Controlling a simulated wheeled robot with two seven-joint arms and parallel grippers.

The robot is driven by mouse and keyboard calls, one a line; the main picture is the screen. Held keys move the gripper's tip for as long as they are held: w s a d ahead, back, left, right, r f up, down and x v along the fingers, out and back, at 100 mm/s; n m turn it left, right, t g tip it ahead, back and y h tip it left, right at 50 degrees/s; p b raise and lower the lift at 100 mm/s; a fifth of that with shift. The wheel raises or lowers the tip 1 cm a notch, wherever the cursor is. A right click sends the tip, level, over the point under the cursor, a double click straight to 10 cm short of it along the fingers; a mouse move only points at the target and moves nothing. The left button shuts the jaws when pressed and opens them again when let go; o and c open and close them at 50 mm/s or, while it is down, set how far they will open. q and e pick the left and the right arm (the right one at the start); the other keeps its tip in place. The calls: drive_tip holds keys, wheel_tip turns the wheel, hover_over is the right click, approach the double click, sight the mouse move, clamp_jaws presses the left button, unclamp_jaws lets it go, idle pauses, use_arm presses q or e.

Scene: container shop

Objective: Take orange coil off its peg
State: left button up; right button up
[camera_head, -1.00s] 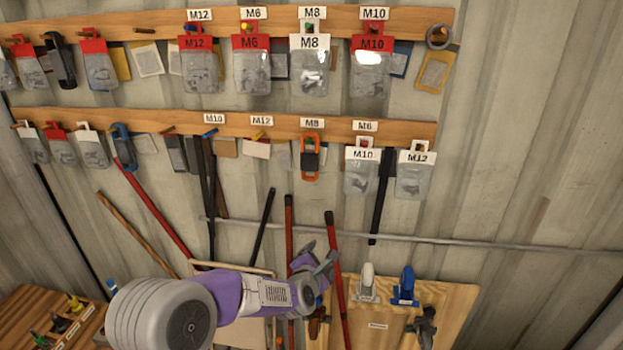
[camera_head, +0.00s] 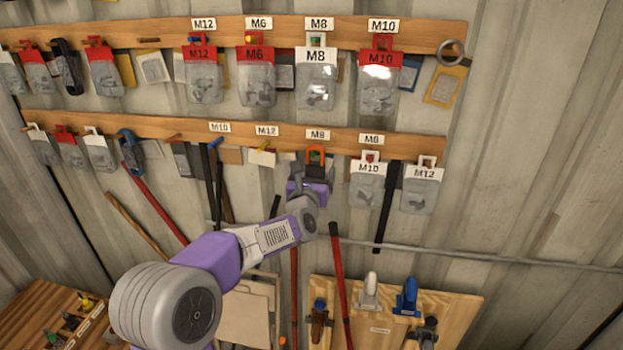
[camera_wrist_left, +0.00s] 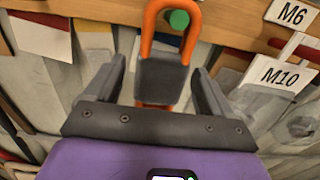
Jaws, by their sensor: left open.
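The orange coil (camera_head: 316,153) hangs on its peg under the M8 label on the lower wooden rail. In the left wrist view the orange loop (camera_wrist_left: 152,32) goes around a green peg (camera_wrist_left: 178,19), and a dark grey block sits across its middle. My left gripper (camera_head: 311,172) is raised at the coil. In the left wrist view its two fingers (camera_wrist_left: 162,88) are open, one on each side of the coil's dark block, with gaps visible. The coil's lower part is partly hidden behind the gripper's palm. My right gripper is not in view.
An M10 bag (camera_head: 368,183) and an M12 bag (camera_head: 421,189) hang close to the right on the same rail. The upper rail (camera_head: 440,37) carries more bags above. A wooden board (camera_head: 455,305) with clamps stands below right. Bare corrugated wall lies further right.

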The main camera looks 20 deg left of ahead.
sight(314, 171)
use_arm(q)
drive_tip(key=shift+w+a, duration=0.15)
drive_tip(key=shift+w, duration=0.35)
drive_tip(key=c, duration=1.1)
drive_tip(key=shift+r+b, duration=0.3)
drive_tip(key=shift+s, duration=0.1)
drive_tip(key=shift+r+b+v, duration=0.1)
drive_tip(key=shift+b+v, duration=0.4)
drive_tip(key=shift+v, duration=0.6)
drive_tip(key=shift+r+b+v, duration=0.15)
drive_tip(key=shift+b+v, duration=0.3)
drive_tip(key=shift+v, duration=0.65)
